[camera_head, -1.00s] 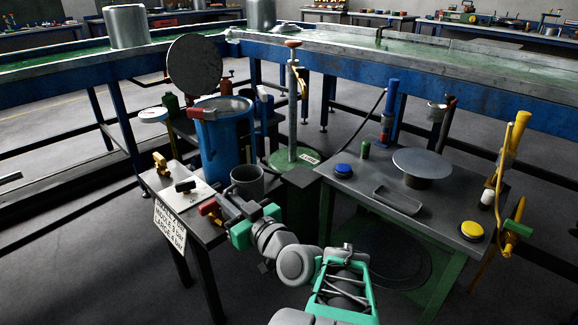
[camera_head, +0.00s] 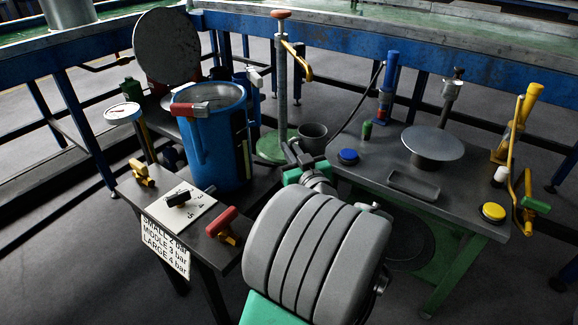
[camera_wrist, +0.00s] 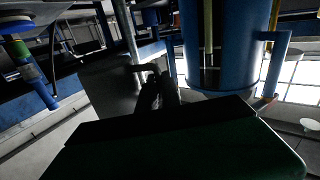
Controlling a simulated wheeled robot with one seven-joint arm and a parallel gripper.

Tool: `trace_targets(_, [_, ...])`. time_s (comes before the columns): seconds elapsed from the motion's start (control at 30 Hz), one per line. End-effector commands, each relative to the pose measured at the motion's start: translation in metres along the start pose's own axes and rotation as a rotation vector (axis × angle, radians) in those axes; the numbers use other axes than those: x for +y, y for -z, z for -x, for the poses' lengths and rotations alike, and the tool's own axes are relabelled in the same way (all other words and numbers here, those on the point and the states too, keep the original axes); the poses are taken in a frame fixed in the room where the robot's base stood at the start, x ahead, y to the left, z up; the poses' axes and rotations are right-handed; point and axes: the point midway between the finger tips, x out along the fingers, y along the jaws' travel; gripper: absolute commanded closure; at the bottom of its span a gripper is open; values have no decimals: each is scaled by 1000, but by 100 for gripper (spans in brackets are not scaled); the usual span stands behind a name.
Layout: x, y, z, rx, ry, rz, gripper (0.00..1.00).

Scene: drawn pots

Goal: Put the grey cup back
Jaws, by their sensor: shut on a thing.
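The grey cup (camera_head: 312,137) is upright, with its dark open mouth facing up. In the head view it is between the blue pot (camera_head: 214,140) and the right-hand table, in front of the pump's green base. My gripper (camera_head: 299,156) is shut on the cup from the near side; the fingertips are small and partly hidden by my arm. In the wrist view the dark fingers (camera_wrist: 156,88) meet a grey surface (camera_wrist: 108,85) that looks like the cup's side. The blue pot (camera_wrist: 222,55) stands close to the right there. I cannot see what is under the cup.
The left table holds a black-handled plate (camera_head: 178,206), a red-handled valve (camera_head: 223,226) and a brass valve (camera_head: 141,173). A pump post (camera_head: 283,90) stands behind the cup.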

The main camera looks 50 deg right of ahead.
Motion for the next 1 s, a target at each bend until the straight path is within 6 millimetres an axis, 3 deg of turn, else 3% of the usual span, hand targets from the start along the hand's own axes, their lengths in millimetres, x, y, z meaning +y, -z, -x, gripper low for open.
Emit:
trace_targets(0.07, [2,-16,-23,-1,7,0,100])
trace_targets(0.23, [8,-54,-52,-2,3,-2,100])
trace_targets(0.43, [12,-71,-67,0,0,1,100])
trace_targets(0.6, [11,-101,-68,0,-1,0,100])
trace_targets(1.0, [11,-104,-67,1,-2,1,100])
